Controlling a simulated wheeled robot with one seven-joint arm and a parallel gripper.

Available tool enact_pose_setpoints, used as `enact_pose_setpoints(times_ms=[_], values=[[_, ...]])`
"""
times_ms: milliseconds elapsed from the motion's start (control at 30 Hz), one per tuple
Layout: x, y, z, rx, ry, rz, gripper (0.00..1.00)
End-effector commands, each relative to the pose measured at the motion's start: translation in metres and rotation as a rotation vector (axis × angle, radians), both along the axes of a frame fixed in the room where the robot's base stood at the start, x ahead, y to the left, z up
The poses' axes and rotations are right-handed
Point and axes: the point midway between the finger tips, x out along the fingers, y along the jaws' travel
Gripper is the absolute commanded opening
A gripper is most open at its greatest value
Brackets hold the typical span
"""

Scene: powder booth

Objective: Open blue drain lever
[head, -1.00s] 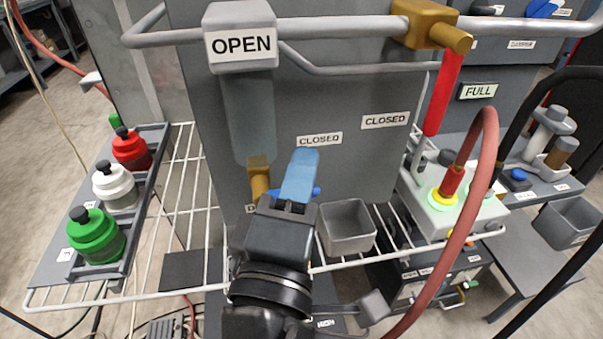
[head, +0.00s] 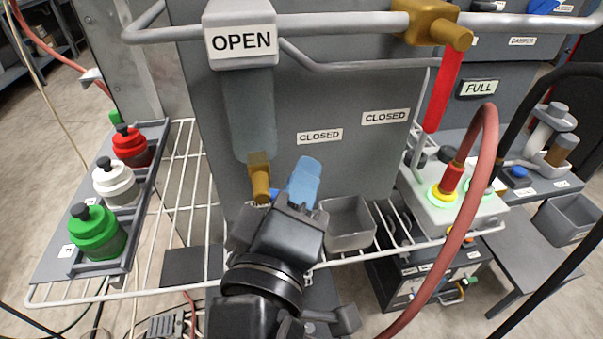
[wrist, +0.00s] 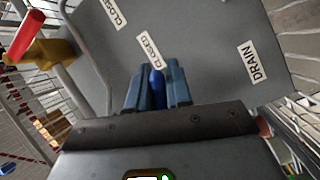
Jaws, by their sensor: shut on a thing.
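The blue drain lever (wrist: 157,88) shows in the wrist view as a dark blue piece between my two lighter blue fingers. My gripper (wrist: 156,82) is shut on it. In the head view, my gripper (head: 304,178) is in front of the grey panel, just right of the brass drain valve (head: 259,178) under the clear tube. A small bit of the blue lever (head: 275,194) shows left of the fingers there; the rest is hidden. The DRAIN label (wrist: 253,62) is on the panel in the wrist view.
A grey bin (head: 347,229) sits on the wire shelf right of my gripper. A rack (head: 122,255) with red, white and green bottles is at left. A red hose (head: 478,190) curves down at right. A brass valve with a red handle (head: 443,90) is above.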

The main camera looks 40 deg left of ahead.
Motion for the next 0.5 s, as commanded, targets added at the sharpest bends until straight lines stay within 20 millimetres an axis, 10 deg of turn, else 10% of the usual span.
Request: enact_pose_setpoints(times_ms=[500], values=[[-0.009,0.007,-0.017,0.317,0.376,-0.002,0.00]])
